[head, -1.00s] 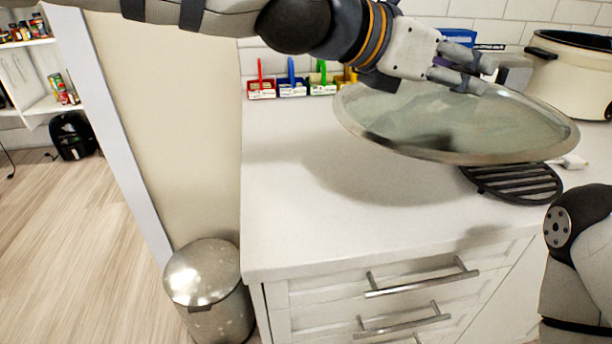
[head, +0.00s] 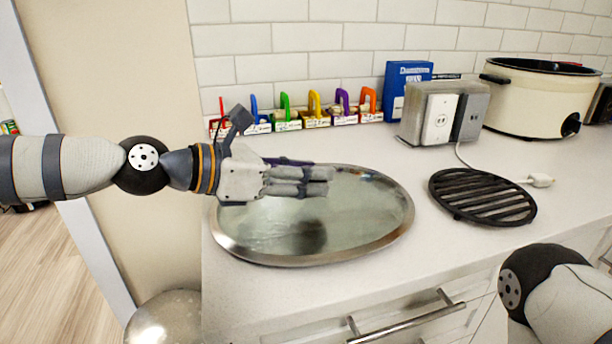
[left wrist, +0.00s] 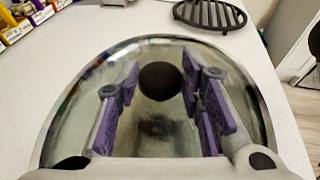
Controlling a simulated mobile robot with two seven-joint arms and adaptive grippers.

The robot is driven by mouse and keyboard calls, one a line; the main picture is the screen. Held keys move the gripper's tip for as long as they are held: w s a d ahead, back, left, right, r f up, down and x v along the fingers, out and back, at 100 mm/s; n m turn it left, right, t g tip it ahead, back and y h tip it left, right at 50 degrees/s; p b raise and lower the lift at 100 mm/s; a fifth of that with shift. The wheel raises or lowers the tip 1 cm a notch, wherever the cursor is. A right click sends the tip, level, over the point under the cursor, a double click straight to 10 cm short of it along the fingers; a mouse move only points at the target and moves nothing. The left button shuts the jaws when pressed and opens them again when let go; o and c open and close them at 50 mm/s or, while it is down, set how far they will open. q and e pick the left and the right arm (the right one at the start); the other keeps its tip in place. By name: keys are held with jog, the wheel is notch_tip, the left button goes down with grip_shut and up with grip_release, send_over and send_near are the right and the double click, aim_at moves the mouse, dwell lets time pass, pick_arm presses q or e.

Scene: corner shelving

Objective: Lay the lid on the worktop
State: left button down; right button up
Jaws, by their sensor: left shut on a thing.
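The oval glass lid (head: 375,215) has a metal rim and is nearly level over the left part of the white worktop (head: 430,255). It is low, at or just above the surface; I cannot tell if the whole rim touches. My left gripper (head: 322,180) is over the middle of the lid. The knob is hidden behind the fingers in the head view. My right gripper is out of view.
A black slatted trivet (head: 483,196) lies right of the lid. A cream slow cooker (head: 540,100) stands at the back right. A socket box (head: 430,115), a blue box (head: 402,80) and several coloured padlocks (head: 315,105) line the wall. A metal bin (head: 165,322) stands below left.

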pick_arm(q)
jog(key=shift+r, duration=0.1)
jog(key=c, duration=1.1)
grip_release()
jog(key=shift+f, duration=0.3)
jog(key=shift+r, duration=0.25)
jog(key=p+v, duration=0.1)
jog(key=v, duration=1)
jog(key=shift+r, duration=0.15)
jog(key=shift+s+a, duration=0.2)
jog(key=shift+a, duration=0.2)
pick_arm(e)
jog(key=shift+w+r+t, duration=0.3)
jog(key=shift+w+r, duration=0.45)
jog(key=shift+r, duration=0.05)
